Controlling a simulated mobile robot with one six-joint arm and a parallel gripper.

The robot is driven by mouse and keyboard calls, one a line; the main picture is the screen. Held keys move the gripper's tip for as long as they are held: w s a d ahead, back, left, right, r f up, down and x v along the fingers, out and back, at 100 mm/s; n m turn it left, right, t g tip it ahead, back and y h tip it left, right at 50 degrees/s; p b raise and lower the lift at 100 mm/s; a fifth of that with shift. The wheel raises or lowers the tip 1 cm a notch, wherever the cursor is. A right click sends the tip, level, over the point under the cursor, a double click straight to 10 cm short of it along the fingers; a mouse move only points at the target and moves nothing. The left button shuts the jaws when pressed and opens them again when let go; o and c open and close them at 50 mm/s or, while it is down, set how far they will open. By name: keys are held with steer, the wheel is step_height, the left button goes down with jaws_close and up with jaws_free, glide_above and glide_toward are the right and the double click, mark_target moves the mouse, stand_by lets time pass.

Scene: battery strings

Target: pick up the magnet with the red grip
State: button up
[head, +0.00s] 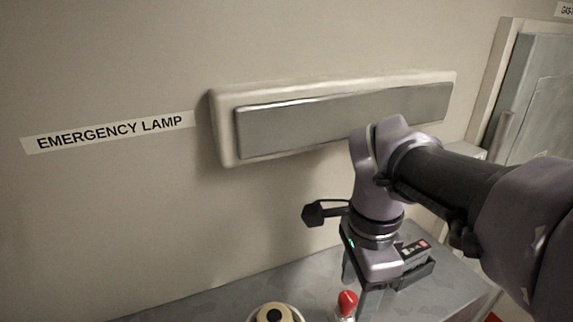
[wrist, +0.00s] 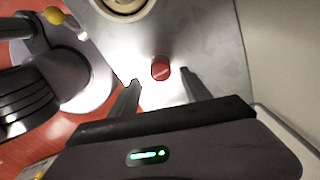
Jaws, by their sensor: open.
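The magnet's red grip (head: 347,301) stands upright on the grey bench top at the bottom of the head view; its lower part is cut off by the frame edge. In the wrist view the red grip (wrist: 160,68) shows from above, just beyond and between the two fingertips. My gripper (head: 362,284) points down over the bench beside the magnet, open and empty. In the wrist view my gripper (wrist: 160,78) has its fingers apart, one on each side of the grip, with no visible contact. The magnet's base is mostly hidden under the grip.
A round cream piece with a dark centre (head: 274,314) sits left of the magnet; it also shows in the wrist view (wrist: 124,4). A dark box with a red label (head: 413,252) is behind my gripper. The wall with a lamp (head: 300,128) rises behind the grey bench (head: 215,307).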

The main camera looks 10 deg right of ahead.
mark_target(351, 297)
steer(key=f, duration=0.1)
steer(key=a+f+b, duration=0.1)
steer(key=f+b, duration=0.1)
steer(key=f, duration=0.1)
steer(key=shift+a, duration=0.25)
steer(key=shift+w+d+r, duration=0.25)
steer(key=shift+w+d, duration=0.05)
steer(key=shift+d, duration=0.2)
steer(key=shift+s+d, duration=0.1)
steer(key=c, duration=0.3)
steer(key=shift+s+a, duration=0.15)
steer(key=shift+a, duration=0.2)
steer(key=c, duration=0.7)
jaws_close()
steer(key=shift+d, duration=0.15)
